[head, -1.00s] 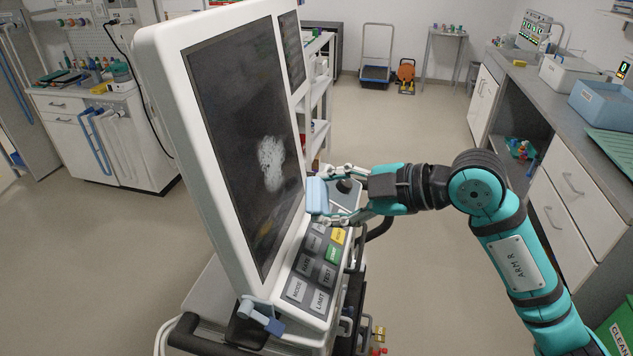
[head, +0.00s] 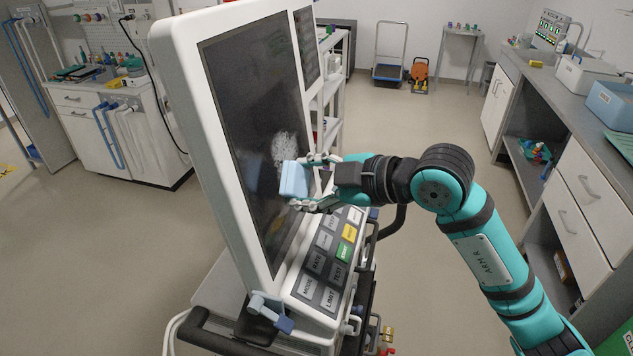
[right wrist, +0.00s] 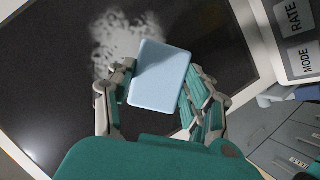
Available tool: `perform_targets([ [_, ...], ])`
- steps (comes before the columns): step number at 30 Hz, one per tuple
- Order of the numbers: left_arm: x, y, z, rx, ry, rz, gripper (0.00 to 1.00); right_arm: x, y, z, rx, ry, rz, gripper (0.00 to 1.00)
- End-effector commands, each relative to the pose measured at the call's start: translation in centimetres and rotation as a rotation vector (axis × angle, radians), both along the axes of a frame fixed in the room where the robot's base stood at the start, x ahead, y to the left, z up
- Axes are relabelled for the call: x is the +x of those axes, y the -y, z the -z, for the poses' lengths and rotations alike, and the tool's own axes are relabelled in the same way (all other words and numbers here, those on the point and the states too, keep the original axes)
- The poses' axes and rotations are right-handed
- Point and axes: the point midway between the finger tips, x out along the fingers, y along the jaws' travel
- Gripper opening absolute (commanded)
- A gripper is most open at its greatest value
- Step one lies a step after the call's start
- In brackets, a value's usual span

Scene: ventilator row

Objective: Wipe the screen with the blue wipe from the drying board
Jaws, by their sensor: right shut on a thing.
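The ventilator's dark screen (head: 245,95) stands tilted in a white frame, with a whitish smudge (head: 285,146) on its right part. The smudge also shows in the right wrist view (right wrist: 118,38), just beyond the wipe. My right gripper (head: 312,180) is shut on the light blue wipe (head: 294,180) and holds it in front of the screen, at the lower edge of the smudge. In the right wrist view the wipe (right wrist: 160,76) sits between both fingers. I cannot tell whether it touches the glass. The drying board cannot be made out. My left gripper is not in view.
A button panel (head: 328,262) juts out below the screen, close under my right gripper. A counter with drawers (head: 575,215) runs along the right. A white shelf (head: 330,95) stands behind the screen. The floor (head: 430,150) between is clear.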

Motion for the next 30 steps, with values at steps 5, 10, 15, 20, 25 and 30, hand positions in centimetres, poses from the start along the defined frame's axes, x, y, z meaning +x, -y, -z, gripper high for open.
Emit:
perform_targets([
  [5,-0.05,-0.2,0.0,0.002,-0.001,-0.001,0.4,0.02,-0.03,-0.01,0.0,0.0,0.0,0.26],
  [10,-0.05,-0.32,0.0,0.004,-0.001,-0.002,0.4,0.01,-0.02,0.0,0.0,0.0,0.0,0.26],
  [15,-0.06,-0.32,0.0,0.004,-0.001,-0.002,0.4,0.02,-0.04,0.01,0.0,0.0,0.0,0.26],
  [20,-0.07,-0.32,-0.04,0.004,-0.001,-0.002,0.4,0.1,-0.24,0.03,0.001,-0.001,0.0,0.26],
  [25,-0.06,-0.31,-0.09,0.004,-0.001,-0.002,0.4,0.23,-0.57,0.08,0.001,-0.001,0.0,0.26],
  [30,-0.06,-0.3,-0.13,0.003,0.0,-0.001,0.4,0.32,-0.91,0.12,0.001,0.0,-0.001,0.26],
])
